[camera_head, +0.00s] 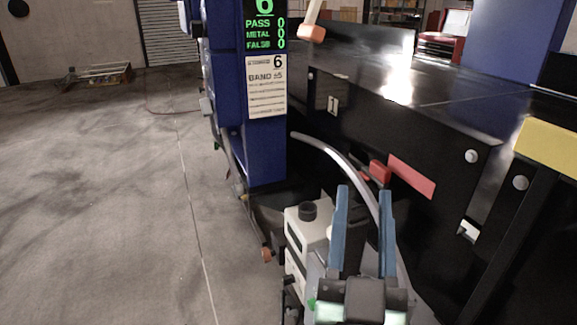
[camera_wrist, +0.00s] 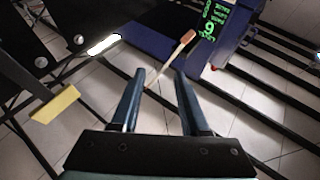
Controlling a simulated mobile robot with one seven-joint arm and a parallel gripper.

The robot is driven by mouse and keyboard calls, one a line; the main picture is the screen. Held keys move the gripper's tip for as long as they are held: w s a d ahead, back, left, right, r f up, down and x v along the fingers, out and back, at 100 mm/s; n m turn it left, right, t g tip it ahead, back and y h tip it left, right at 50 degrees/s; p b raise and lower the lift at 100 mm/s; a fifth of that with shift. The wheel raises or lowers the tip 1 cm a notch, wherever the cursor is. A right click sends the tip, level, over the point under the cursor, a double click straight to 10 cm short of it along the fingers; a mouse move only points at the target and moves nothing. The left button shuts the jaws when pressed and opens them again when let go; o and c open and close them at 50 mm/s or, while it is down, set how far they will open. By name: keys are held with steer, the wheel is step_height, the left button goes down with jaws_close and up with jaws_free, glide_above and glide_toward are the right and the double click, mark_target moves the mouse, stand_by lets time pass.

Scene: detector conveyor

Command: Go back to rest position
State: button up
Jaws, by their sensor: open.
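My gripper (camera_head: 364,191) is at the lower right of the head view, with its two blue fingers pointing up and standing apart.
A blue column (camera_head: 265,150) with a green display (camera_head: 264,25) stands left of the gripper. A pale stick with an orange end (camera_head: 312,32) hangs above; it also shows in the wrist view (camera_wrist: 187,37). A yellow block (camera_head: 550,145) is at right. Floor at left is open.

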steer(key=s+a+r+t+y, duration=0.1)
steer(key=s+a+r, duration=0.1)
steer(key=r, duration=0.6)
steer(key=s+a+r+n+t+y, duration=0.1)
steer(key=s+a+r+t+y, duration=0.1)
steer(key=r, duration=0.6)
steer(key=s+a+r+n+t+y, duration=0.1)
steer(key=a+r, duration=0.3)
steer(key=r, duration=0.4)
steer(key=shift+s+a+r+t, duration=0.2)
steer(key=shift+s+r+t, duration=0.15)
steer(key=shift+s, duration=0.3)
